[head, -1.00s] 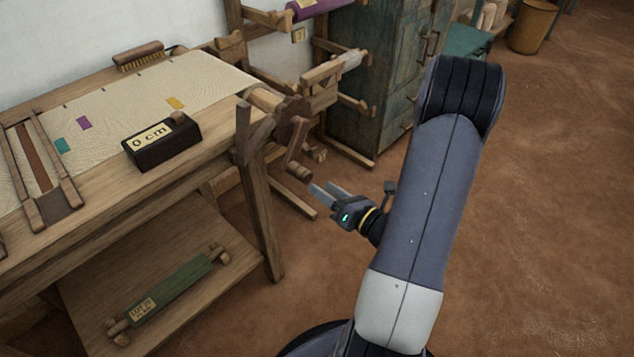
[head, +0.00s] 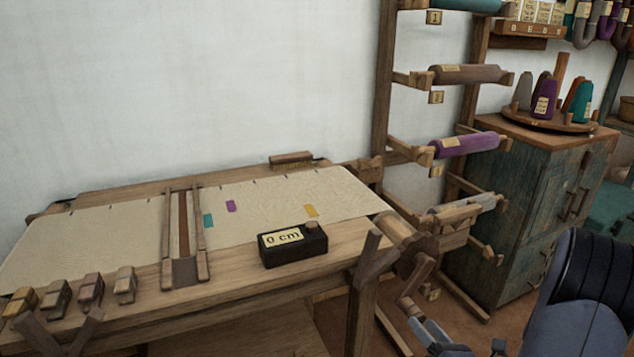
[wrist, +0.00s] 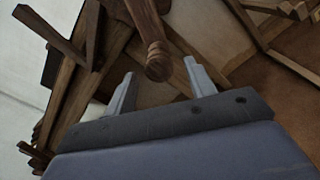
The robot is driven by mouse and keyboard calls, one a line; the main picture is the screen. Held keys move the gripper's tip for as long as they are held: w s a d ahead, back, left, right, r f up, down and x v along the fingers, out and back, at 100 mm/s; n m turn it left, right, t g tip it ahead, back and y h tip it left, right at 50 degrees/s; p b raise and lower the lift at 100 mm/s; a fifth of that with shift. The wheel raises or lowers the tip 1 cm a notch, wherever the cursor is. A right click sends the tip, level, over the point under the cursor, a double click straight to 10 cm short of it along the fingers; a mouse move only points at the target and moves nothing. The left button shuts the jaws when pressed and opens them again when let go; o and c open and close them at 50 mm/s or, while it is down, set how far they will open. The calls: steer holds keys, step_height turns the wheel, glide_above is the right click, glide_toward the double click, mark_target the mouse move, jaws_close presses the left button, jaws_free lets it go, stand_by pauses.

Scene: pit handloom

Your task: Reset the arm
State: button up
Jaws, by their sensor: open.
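My gripper (wrist: 160,88) is open in the wrist view, its two fingers apart. The rounded end of a wooden crank handle (wrist: 158,62) shows between and beyond the fingers; I cannot tell whether they touch it. In the head view my gripper (head: 425,330) is at the bottom edge, partly cut off, just right of and below the loom's crank (head: 412,305). My arm (head: 580,300) fills the lower right corner. No object is seen held in the fingers.
The loom table (head: 240,285) carries pale cloth (head: 270,195), a black "0 cm" box (head: 292,247) and several small blocks at left. A rack of rollers (head: 465,75) stands behind. A green cabinet (head: 520,215) is at right. Brown floor shows below the crank.

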mark_target(410, 309)
steer(key=x, duration=0.6)
steer(key=shift+w+a, duration=0.1)
steer(key=shift+w, duration=0.15)
steer(key=v, duration=1.1)
steer(key=x, duration=1)
steer(key=shift+w+a, duration=0.2)
steer(key=shift+w, duration=0.15)
steer(key=shift+w+d+f+b, duration=0.15)
steer(key=shift+w+f+b, duration=0.1)
steer(key=shift+b, duration=0.35)
steer(key=shift+d+n, duration=0.4)
steer(key=shift+n, duration=0.3)
